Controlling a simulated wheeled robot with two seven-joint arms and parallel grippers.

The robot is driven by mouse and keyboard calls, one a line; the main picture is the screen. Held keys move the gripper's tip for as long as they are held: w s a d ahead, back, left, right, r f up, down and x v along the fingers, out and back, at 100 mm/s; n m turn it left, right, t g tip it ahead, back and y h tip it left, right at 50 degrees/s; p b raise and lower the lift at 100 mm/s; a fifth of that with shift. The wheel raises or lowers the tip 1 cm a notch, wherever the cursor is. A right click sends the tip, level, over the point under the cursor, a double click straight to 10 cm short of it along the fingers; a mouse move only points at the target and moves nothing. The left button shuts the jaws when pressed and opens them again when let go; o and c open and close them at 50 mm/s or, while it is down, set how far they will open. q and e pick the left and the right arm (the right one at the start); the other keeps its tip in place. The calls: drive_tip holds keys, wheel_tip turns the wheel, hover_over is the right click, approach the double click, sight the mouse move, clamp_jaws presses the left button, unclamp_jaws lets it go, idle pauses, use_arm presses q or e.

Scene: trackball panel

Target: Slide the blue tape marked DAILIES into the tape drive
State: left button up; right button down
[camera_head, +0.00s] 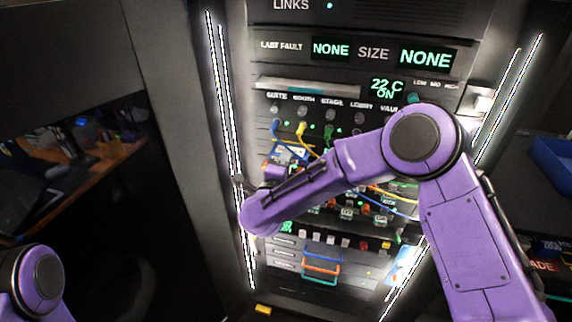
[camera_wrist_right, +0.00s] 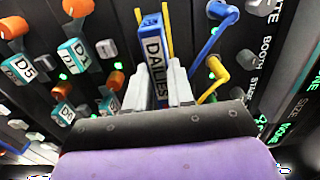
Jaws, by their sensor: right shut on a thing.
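The tape marked DAILIES (camera_wrist_right: 154,48) is between the two pale fingers of my right gripper (camera_wrist_right: 157,76) in the wrist view. The gripper is shut on it, with the label facing the camera. The tape's far end points at the rack front, between two yellow strips (camera_wrist_right: 167,36). I cannot tell whether these edge the tape drive's slot, or whether the tape has entered it. In the head view my right forearm reaches left across the rack and hides much of this area. My left gripper is out of view; only part of that arm shows at lower left.
The equipment rack (camera_head: 330,88) has lit displays. A blue plug (camera_wrist_right: 222,14) and a yellow cable (camera_wrist_right: 214,77) are close beside the gripper. Orange knobs (camera_wrist_right: 78,7) and teal-labelled blocks (camera_wrist_right: 73,54) are on the other side. Blue and orange handles (camera_head: 322,268) stick out low down.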

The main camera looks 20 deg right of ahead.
drive_tip(key=shift+x, duration=0.85)
drive_tip(key=c, duration=0.9)
unclamp_jaws()
drive_tip(key=b+v, duration=0.4)
drive_tip(key=v, duration=0.6)
drive_tip(key=shift+s, duration=0.2)
drive_tip(key=shift+a, duration=0.2)
